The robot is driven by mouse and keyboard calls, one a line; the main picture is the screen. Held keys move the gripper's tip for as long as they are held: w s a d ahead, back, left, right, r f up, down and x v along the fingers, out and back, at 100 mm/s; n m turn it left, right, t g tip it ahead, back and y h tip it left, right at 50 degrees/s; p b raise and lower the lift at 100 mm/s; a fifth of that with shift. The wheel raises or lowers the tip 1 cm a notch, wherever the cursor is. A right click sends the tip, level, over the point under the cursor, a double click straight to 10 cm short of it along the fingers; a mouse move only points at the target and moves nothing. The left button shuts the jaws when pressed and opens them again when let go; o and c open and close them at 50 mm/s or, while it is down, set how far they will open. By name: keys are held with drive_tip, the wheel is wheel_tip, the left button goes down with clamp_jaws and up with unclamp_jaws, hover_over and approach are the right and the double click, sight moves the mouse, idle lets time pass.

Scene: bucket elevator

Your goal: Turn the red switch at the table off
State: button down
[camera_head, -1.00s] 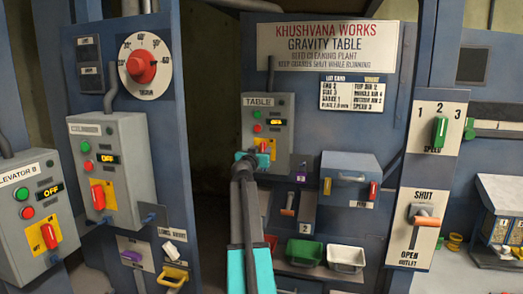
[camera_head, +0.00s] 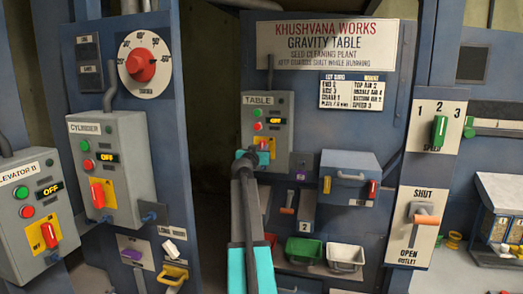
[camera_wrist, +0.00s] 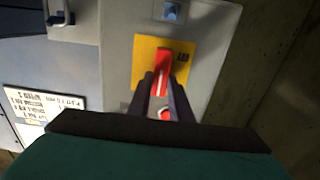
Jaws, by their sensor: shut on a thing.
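The grey TABLE box (camera_head: 258,103) hangs on the blue panel in the head view. The red switch (camera_wrist: 162,58) sits on a yellow plate (camera_wrist: 145,48) in the wrist view; in the head view the plate (camera_head: 271,144) is partly hidden by my arm. My gripper (camera_wrist: 162,80) has its two dark fingers on either side of the red handle, shut on it. In the head view my gripper (camera_head: 247,157) is at the lower part of the box.
The CYLINDER box (camera_head: 105,165) and the ELEVATOR B box (camera_head: 25,215) carry similar red switches at left. A grey drawer box (camera_head: 348,175) is right of my arm. Green (camera_head: 305,248) and white (camera_head: 346,255) bins are below it. A dark gap lies left of the TABLE box.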

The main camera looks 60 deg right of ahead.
drive_tip(key=shift+n+b, duration=0.3)
drive_tip(key=shift+n, duration=0.1)
drive_tip(key=n, duration=0.1)
drive_tip(key=n+b, duration=0.1)
drive_tip(key=n, duration=0.1)
drive_tip(key=shift+w+f, duration=0.1)
drive_tip(key=shift+w, duration=0.1)
drive_tip(key=n+b, duration=0.1)
drive_tip(key=n, duration=0.4)
drive_tip(key=shift+w+a, duration=0.1)
drive_tip(key=shift+w, duration=0.05)
drive_tip(key=shift+w+a+f+n+p, duration=0.15)
drive_tip(key=shift+n+p, duration=0.3)
drive_tip(key=shift+n, duration=1.1)
drive_tip(key=shift+d+f+n+p, duration=0.15)
drive_tip(key=shift+n+p, duration=0.3)
drive_tip(key=shift+n, duration=1.05)
drive_tip(key=shift+w+a+f+n+p, duration=0.15)
drive_tip(key=shift+n+p, duration=0.3)
drive_tip(key=shift+n, duration=1.1)
drive_tip(key=shift+s, duration=0.1)
drive_tip(key=c, duration=1.6)
unclamp_jaws()
